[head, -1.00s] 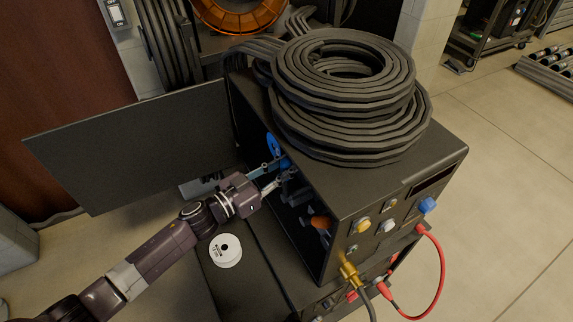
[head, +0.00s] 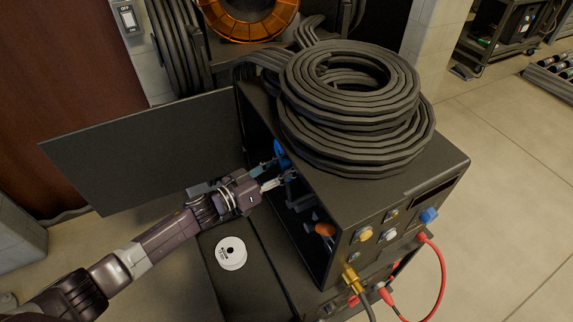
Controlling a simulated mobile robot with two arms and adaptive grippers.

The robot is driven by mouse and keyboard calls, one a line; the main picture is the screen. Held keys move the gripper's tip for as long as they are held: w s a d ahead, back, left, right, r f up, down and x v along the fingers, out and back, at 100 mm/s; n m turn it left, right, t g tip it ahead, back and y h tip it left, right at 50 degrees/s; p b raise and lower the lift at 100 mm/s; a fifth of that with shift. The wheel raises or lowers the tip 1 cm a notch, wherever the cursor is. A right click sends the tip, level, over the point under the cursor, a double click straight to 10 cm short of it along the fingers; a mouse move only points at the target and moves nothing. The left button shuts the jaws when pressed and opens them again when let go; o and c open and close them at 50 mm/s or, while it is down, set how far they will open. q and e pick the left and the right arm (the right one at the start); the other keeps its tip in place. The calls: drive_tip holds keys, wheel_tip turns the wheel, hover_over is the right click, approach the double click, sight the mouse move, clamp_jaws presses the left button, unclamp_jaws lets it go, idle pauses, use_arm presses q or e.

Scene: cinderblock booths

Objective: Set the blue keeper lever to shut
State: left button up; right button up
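The blue keeper lever (head: 281,151) is just inside the open side of a black power-source cabinet (head: 400,205). Its lower part is shadowed and partly hidden behind my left gripper, so its exact setting cannot be made out. My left gripper (head: 273,176) reaches in from the left at the cabinet opening, with its fingers spread apart. The upper finger is close below the blue part; I cannot tell whether they touch. Nothing shows held between the fingers. My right gripper is not in view.
A flat dark door panel (head: 140,155) stands open at left. Coiled black cable (head: 350,115) lies on top of the cabinet. A white spool (head: 231,253) sits on the dark surface below my arm. An orange part (head: 325,229) is inside the cabinet. Red cable (head: 441,275) hangs at front.

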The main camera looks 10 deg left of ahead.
use_arm(q)
drive_tip(key=shift+s+a, duration=0.1)
drive_tip(key=shift+a, duration=0.05)
drive_tip(key=v, duration=0.7)
drive_tip(key=shift+s+a, duration=0.25)
